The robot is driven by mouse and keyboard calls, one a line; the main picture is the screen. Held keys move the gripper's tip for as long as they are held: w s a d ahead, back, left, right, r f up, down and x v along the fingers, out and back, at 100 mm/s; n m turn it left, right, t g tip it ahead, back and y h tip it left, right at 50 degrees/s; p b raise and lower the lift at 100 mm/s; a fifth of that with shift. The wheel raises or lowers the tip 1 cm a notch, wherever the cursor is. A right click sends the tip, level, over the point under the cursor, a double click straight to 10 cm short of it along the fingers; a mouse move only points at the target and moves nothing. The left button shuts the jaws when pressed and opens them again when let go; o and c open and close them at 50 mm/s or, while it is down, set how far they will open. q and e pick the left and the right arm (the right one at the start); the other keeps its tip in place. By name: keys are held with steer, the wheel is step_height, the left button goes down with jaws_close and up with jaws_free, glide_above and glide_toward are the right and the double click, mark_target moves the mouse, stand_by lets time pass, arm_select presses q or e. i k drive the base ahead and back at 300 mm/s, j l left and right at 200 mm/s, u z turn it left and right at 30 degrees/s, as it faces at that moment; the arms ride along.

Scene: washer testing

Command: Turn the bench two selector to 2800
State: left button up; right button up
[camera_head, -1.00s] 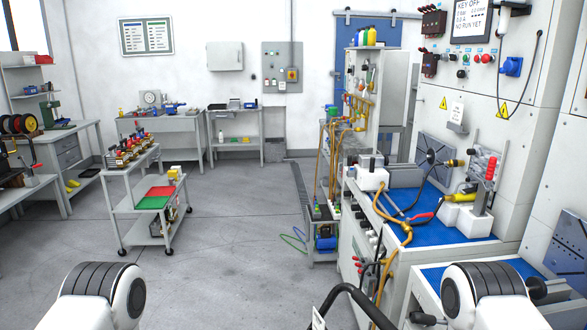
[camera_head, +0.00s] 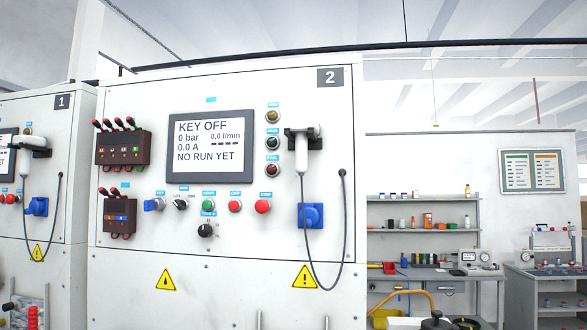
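The bench two panel (camera_head: 150,270) is the white cabinet face marked 2 in the head view. A black selector knob (camera_head: 205,230) sits below the button row, with tiny marks around it that I cannot read. A smaller black knob (camera_head: 180,203) sits in the row, beside a blue switch (camera_head: 154,204). I cannot tell what setting either knob points to. The display (camera_head: 210,147) reads KEY OFF, 0 bar, 0.0 A, 0.0 l/min, NO RUN YET. Neither of my grippers is in view.
A green button (camera_head: 208,205) and two red buttons share the row. A handheld scanner (camera_head: 302,150) hangs at the right, its cable looping past a blue socket (camera_head: 311,215). Bench one (camera_head: 50,265) stands at the left. Shelves (camera_head: 425,230) stand behind at the right.

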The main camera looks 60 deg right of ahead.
mark_target(181, 204)
steer(key=z, duration=1.35)
